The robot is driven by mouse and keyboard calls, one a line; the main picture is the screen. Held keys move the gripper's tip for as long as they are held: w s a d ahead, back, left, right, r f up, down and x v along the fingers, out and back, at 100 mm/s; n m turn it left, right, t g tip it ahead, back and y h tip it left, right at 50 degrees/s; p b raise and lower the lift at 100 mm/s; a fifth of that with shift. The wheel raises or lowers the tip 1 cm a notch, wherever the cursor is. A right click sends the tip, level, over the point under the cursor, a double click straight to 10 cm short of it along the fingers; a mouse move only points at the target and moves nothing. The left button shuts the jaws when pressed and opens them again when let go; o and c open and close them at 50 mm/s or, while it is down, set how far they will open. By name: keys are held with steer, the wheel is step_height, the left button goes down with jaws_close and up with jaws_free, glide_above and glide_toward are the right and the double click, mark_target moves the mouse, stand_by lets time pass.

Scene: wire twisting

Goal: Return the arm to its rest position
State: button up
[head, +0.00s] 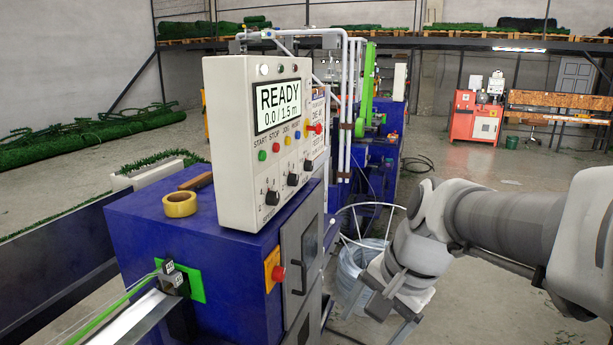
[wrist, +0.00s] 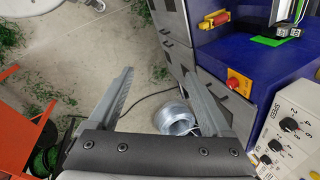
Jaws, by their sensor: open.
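My arm (head: 510,222) reaches in from the right in the head view, grey and bent down at the wrist. My gripper (wrist: 159,76) is open and empty in the wrist view, its two fingers wide apart. It hangs to the right of the blue machine (head: 155,232) in the head view, clear of its front. A coil of pale wire (wrist: 174,117) shows on the floor below, between and beyond the fingers; in the head view the coil (head: 355,265) is partly hidden by my wrist.
A control panel (head: 225,160) reading "READY 0.0 / 1.5 m" stands on the machine, beside a yellow tape roll (head: 180,204). A red emergency button (head: 279,273) is on the machine's side. An orange frame (wrist: 22,120) is at left in the wrist view. Open floor lies behind my arm.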

steer(key=s+d+r+n+t+h, duration=0.1)
steer(key=s+d+n+t+h, duration=0.1)
steer(key=s+n, duration=0.6)
steer(key=s+d+t, duration=0.1)
steer(key=d, duration=0.1)
steer(key=shift+s+d+r+n+h, duration=0.2)
steer(key=shift+d+r+n+h, duration=0.1)
steer(key=shift+r+n, duration=0.1)
stand_by(0.8)
